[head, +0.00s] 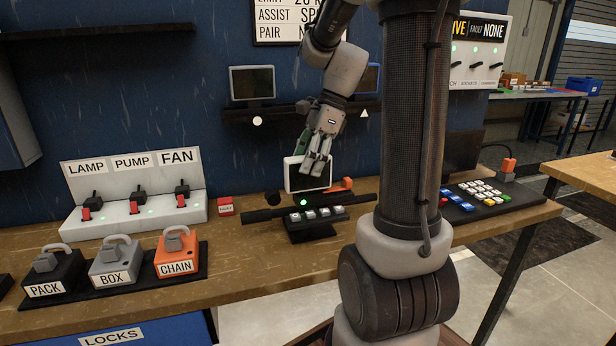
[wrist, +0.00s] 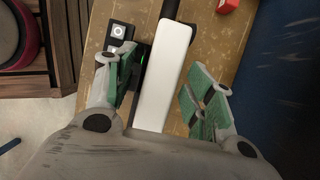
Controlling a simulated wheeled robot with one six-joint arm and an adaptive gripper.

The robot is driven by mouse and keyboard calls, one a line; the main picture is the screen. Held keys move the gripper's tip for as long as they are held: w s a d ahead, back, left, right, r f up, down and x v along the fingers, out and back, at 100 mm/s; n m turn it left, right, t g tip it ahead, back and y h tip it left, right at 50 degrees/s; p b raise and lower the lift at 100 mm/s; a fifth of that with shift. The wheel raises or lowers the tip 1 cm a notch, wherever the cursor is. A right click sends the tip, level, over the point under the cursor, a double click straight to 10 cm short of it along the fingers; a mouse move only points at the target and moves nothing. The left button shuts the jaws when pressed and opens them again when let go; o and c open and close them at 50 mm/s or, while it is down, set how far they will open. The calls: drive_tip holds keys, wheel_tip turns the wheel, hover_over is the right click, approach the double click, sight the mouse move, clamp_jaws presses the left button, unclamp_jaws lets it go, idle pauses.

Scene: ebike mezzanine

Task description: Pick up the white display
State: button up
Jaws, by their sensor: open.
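The white display (head: 290,176) stands upright on the bench, behind a black bar with a small keypad. Its dark screen side faces away from or is partly covered in the head view by my gripper (head: 318,165). In the wrist view the white display (wrist: 166,70) is a long white edge seen from above, running between the fingers. My gripper (wrist: 163,78) is open, with one green-padded finger on each side of the display. The fingers appear apart from it; whether either touches is hard to tell.
A black bar (head: 262,214) and keypad (head: 318,214) stand close in front. An orange part (head: 341,186) lies just right. A red block (head: 226,206), padlocks (head: 115,262) and a switch panel (head: 135,206) are left. A shelf (head: 290,112) with two screens is above.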

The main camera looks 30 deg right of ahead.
drive_tip(key=shift+f, duration=0.3)
idle(0.5)
clamp_jaws()
